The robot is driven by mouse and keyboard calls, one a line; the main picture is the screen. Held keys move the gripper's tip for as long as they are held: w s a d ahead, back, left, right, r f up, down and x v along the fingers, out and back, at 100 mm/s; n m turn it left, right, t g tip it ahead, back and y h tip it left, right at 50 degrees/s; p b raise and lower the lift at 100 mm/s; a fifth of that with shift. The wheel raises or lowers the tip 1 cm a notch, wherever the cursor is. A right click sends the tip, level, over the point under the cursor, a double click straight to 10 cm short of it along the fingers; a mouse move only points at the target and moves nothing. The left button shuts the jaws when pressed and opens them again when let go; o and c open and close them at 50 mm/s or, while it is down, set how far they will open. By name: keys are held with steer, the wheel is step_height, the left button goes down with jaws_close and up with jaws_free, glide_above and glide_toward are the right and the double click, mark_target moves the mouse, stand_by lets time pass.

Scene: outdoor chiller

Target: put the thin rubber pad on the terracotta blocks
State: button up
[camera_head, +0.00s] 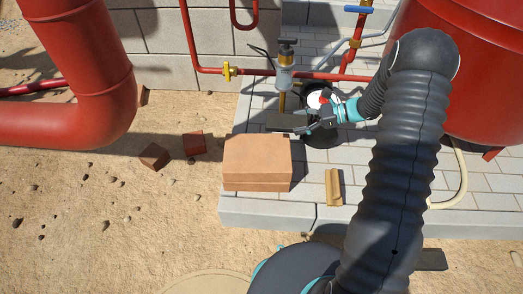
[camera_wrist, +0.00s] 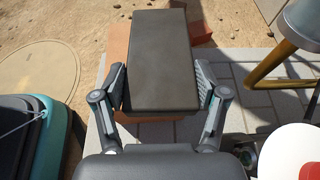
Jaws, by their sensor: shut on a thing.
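The thin rubber pad (camera_wrist: 162,62) is a flat dark rectangle, gripped by its two long sides between my fingers in the wrist view. In the head view the pad (camera_head: 284,122) is a dark strip just beyond the far edge of the terracotta blocks. My gripper (camera_head: 308,122) is shut on the pad's near end. The terracotta blocks (camera_head: 256,160) form a low stack at the left edge of the paving. In the wrist view the blocks (camera_wrist: 121,42) show partly behind the pad, which hides most of them. The exact gap between pad and blocks cannot be told.
A yellowish wooden piece (camera_head: 333,187) lies right of the blocks. Two reddish brick pieces (camera_head: 194,143) lie on the sand at left. A filter with a yellow pipe (camera_head: 285,75) stands just behind the pad. A black bucket-like container (camera_head: 319,138) is beneath my gripper. Red pipes run behind.

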glide_above(268, 152)
step_height(268, 152, down, 6)
steer(key=shift+f, duration=0.15)
steer(key=shift+f+b, duration=0.35)
steer(key=shift+f, duration=1.65)
steer(key=shift+f, duration=0.2)
steer(key=o, duration=1.3)
steer(key=shift+o, duration=0.2)
